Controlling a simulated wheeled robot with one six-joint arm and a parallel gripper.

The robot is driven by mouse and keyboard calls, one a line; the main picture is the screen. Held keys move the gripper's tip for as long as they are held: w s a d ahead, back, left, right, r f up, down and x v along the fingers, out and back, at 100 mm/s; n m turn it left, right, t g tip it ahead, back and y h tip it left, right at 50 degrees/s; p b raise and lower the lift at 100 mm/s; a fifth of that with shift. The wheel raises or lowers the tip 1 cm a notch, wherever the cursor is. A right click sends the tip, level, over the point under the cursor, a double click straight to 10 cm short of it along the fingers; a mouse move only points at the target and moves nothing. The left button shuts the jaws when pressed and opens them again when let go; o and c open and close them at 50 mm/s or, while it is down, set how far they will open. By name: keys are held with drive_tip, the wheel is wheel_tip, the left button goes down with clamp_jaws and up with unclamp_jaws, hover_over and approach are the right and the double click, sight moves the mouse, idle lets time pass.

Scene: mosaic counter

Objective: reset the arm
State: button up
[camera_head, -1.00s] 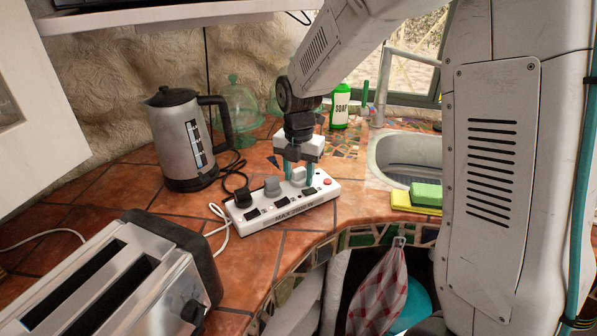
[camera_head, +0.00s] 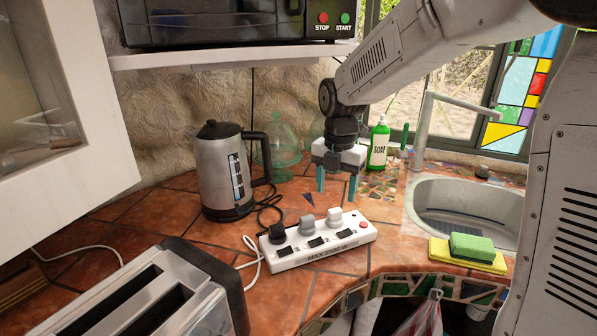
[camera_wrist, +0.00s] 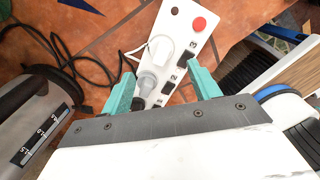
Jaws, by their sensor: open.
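My gripper (camera_head: 337,190) hangs above the counter behind the power strip, its two teal fingers apart with nothing between them. In the wrist view my gripper (camera_wrist: 163,88) is open over the strip. The white power strip (camera_head: 318,245) lies on the tiled counter with black, grey and white plugs in it and a red button at its right end. It also shows in the wrist view (camera_wrist: 185,50), with the white plug (camera_wrist: 162,48) and grey plug (camera_wrist: 147,83) seen past the fingers.
A steel kettle (camera_head: 224,175) stands left of the strip. A toaster (camera_head: 150,300) is at the front left. A soap bottle (camera_head: 378,145), a sink (camera_head: 465,208) and a green sponge (camera_head: 472,246) are to the right. A microwave (camera_head: 235,22) sits on the shelf (camera_head: 230,55) above.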

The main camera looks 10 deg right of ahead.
drive_tip(key=shift+m, duration=0.7)
drive_tip(key=s+m, duration=0.1)
drive_tip(key=m, duration=0.1)
drive_tip(key=s+f+m, duration=0.1)
drive_tip(key=m, duration=0.1)
drive_tip(key=shift+s+m+g, duration=0.2)
drive_tip(key=shift+m+g, duration=0.1)
drive_tip(key=shift+g, duration=0.1)
drive_tip(key=s+d+r+m+t, duration=0.1)
drive_tip(key=s+r+m, duration=0.2)
drive_tip(key=s+m, duration=0.7)
drive_tip(key=s+d+r+m+t, duration=0.1)
drive_tip(key=s+d+r+m, duration=0.1)
drive_tip(key=s+m, duration=0.9)
drive_tip(key=s+r, duration=0.1)
drive_tip(key=s, duration=0.5)
drive_tip(key=shift+s+r, duration=0.25)
drive_tip(key=shift+s, duration=0.05)
